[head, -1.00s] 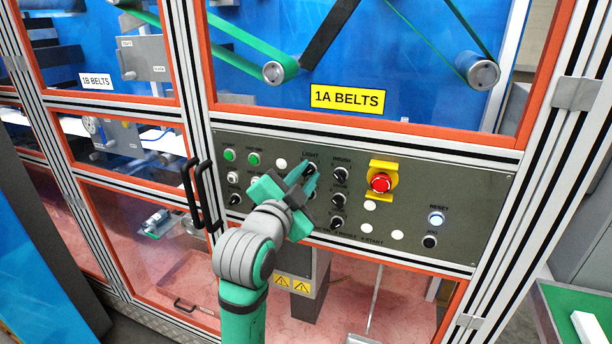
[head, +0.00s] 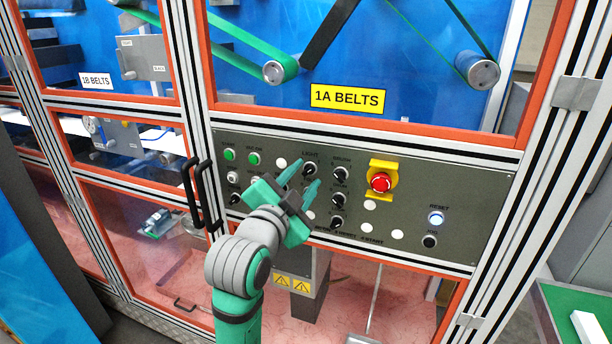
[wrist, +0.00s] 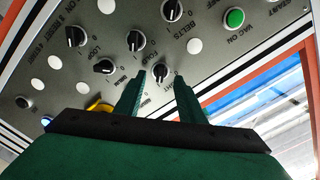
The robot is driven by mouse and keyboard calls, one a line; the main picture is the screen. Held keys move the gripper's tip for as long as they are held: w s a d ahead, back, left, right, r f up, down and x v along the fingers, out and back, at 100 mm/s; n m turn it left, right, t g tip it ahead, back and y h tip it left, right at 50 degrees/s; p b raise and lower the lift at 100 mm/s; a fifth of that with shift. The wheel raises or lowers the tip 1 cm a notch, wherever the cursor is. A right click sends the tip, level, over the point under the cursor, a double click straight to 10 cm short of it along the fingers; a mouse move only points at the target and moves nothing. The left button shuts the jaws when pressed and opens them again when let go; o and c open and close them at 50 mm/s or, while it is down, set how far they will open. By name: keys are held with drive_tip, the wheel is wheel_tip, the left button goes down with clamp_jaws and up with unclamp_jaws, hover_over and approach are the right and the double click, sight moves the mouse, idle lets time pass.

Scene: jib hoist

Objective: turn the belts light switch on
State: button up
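The belts light switch (head: 310,169) is a small black rotary knob under the LIGHT label on the grey control panel (head: 455,200). It also shows in the wrist view (wrist: 160,72), just past and between my fingertips, with the panel appearing upside down. My gripper (head: 307,174) is open, with its two green fingers apart. In the wrist view my gripper (wrist: 158,88) holds nothing. Which mark the knob points to is too small to tell.
Other black knobs sit close by, including the brush knob (head: 340,173). A red emergency stop (head: 380,183) on a yellow plate is to the right, and green buttons (head: 253,158) are to the left. Black door handles (head: 197,192) stick out left of the panel.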

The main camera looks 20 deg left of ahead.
drive_tip(key=s, duration=0.9)
drive_tip(key=shift+a, duration=0.2)
drive_tip(key=shift+f, duration=0.15)
drive_tip(key=s+d+f+n+y, duration=0.1)
drive_tip(key=d+f+n, duration=0.3)
drive_tip(key=f, duration=0.8)
drive_tip(key=s+d+f+n+y, duration=0.1)
drive_tip(key=d+f+n, duration=0.35)
drive_tip(key=f, duration=0.75)
drive_tip(key=s+d+f+n+g, duration=0.1)
drive_tip(key=s+d+f, duration=0.3)
drive_tip(key=s+f, duration=0.45)
drive_tip(key=s+d+f+n+g, duration=0.15)
drive_tip(key=s+d+f, duration=0.25)
drive_tip(key=s+f, duration=0.45)
drive_tip(key=s+d+m+h, duration=0.1)
drive_tip(key=s+d, duration=0.2)
drive_tip(key=s, duration=1.2)
drive_tip(key=shift+s+f, duration=0.25)
drive_tip(key=shift+s, duration=0.15)
